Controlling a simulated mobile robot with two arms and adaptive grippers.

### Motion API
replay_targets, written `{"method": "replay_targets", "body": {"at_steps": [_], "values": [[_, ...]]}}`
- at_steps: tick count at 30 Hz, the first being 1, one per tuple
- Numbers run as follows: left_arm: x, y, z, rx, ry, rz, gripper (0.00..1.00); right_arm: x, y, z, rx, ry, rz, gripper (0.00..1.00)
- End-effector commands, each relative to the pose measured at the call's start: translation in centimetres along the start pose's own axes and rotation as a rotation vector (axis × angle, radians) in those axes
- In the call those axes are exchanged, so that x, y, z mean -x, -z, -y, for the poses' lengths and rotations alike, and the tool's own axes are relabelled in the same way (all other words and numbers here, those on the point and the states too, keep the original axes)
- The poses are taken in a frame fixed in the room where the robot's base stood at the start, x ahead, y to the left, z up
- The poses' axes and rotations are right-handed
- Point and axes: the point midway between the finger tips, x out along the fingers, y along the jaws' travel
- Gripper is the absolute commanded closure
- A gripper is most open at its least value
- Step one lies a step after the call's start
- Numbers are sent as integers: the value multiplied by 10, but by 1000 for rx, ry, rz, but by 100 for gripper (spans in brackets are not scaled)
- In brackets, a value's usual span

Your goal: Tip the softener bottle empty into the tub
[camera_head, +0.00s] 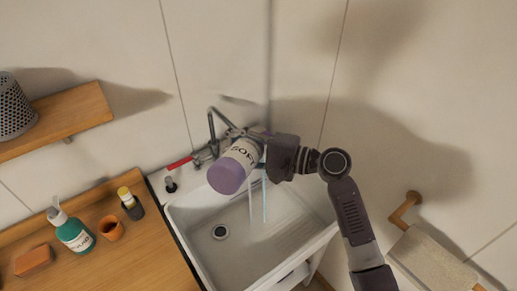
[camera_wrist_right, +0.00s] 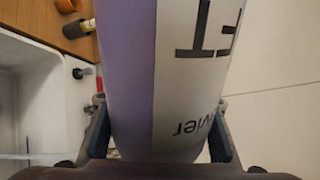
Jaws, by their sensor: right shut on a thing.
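The softener bottle (camera_head: 240,158) is white with dark lettering and a purple end. It is held tilted above the tub (camera_head: 285,229), a white basin with a drain and ribbed slope. My right gripper (camera_head: 266,149) is shut around the bottle; in the right wrist view the bottle (camera_wrist_right: 175,70) sits between both fingers. Its purple end points down-left in the head view; its mouth cannot be made out. Two thin streams, one pale and one bluish, fall into the tub below the bottle and gripper. Their source is hidden. My left gripper is not in view.
A metal tap (camera_head: 212,125) with a red handle (camera_head: 179,163) stands close behind the bottle. The wooden counter (camera_head: 150,250) at left holds a teal pump bottle (camera_head: 75,235), an orange cup (camera_head: 111,228), a small yellow-capped bottle (camera_head: 130,205) and a brown block (camera_head: 33,261). A towel (camera_head: 432,262) hangs right.

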Motion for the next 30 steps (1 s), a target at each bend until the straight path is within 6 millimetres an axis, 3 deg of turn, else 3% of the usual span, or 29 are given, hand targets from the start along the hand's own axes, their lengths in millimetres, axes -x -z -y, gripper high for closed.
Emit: {"method": "replay_targets", "body": {"at_steps": [30], "values": [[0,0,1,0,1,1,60,1,2,8,-121,1,9,100]]}}
